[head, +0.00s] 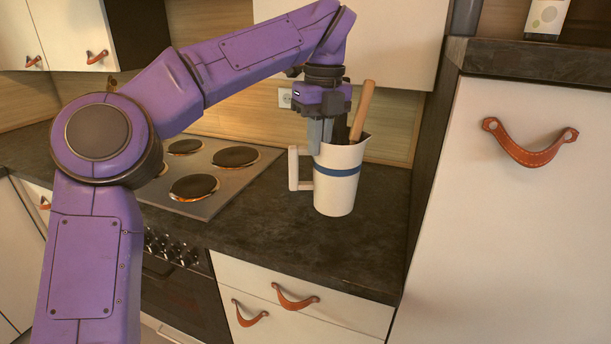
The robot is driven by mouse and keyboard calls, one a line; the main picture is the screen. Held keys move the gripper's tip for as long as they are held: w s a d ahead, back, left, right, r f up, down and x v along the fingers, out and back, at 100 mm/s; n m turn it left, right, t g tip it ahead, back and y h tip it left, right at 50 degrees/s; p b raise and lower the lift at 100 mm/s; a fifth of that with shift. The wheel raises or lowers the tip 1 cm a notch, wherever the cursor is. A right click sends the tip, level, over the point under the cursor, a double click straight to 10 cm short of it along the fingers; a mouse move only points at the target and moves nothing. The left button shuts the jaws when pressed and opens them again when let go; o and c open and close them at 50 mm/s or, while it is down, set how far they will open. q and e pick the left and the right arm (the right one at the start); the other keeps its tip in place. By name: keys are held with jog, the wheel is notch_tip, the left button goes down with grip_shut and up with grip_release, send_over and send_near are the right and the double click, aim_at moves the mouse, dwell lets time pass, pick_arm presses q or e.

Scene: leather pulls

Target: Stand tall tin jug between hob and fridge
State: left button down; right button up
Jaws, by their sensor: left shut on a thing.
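A tall cream-white jug (335,193) with a blue band and a handle on its left side is upright on or just above the dark counter, between the hob and the tall white fridge-like cabinet. A wooden-handled utensil (362,110) sticks up out of it. My left gripper (328,138) points down at the jug's top and is shut on its rim; one finger is outside the wall. Whether the jug's base touches the counter is hard to tell. The hob (205,175) lies to the left. The fridge (510,220) with a leather pull stands to the right. My right gripper is out of view.
The dark counter (270,235) has bare room in front of and around the jug. A wall socket (285,97) is behind it, and an upper cabinet hangs above. White drawers (300,285) with leather pulls are below.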

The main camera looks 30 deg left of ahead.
pick_arm(q)
jog(key=w+a+f+p, duration=0.2)
jog(key=w+a+f, duration=0.3)
jog(key=a+f, duration=0.4)
notch_tip(320, 180, down, 3)
jog(key=shift+a+r, duration=0.1)
jog(key=shift+a, duration=0.15)
jog(key=c, duration=1.3)
grip_release()
jog(key=shift+w+d, duration=0.1)
jog(key=shift+o, duration=0.2)
jog(key=shift+r, duration=0.1)
notch_tip(320, 180, up, 12)
jog(key=p, duration=0.2)
jog(key=shift+d, duration=0.25)
jog(key=shift+w, duration=0.1)
